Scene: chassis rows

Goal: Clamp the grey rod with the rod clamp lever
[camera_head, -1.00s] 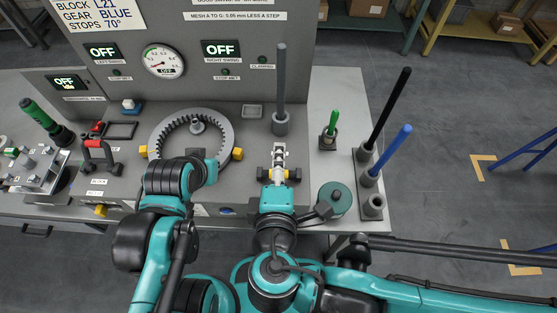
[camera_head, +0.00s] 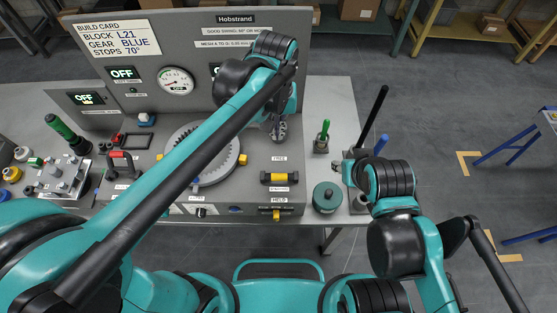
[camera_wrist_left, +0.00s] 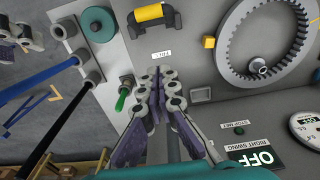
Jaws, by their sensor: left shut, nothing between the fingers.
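A yellow-gripped lever bar with black ends (camera_head: 279,178) sits on the grey bench panel beside a FREE label. A HELD label is below it. The bar also shows at the top of the left wrist view (camera_wrist_left: 150,12). My left gripper (camera_head: 278,132) is behind the bar, apart from it. In the left wrist view its fingers (camera_wrist_left: 157,95) are shut and empty.
The rack (camera_wrist_left: 90,57) has a black rod (camera_head: 375,115) and a blue rod (camera_head: 381,143). A green-handled tool (camera_head: 323,135) and a green round canister (camera_head: 327,197) stand nearby. A toothed ring (camera_head: 233,160) is left of the lever, partly behind my left arm.

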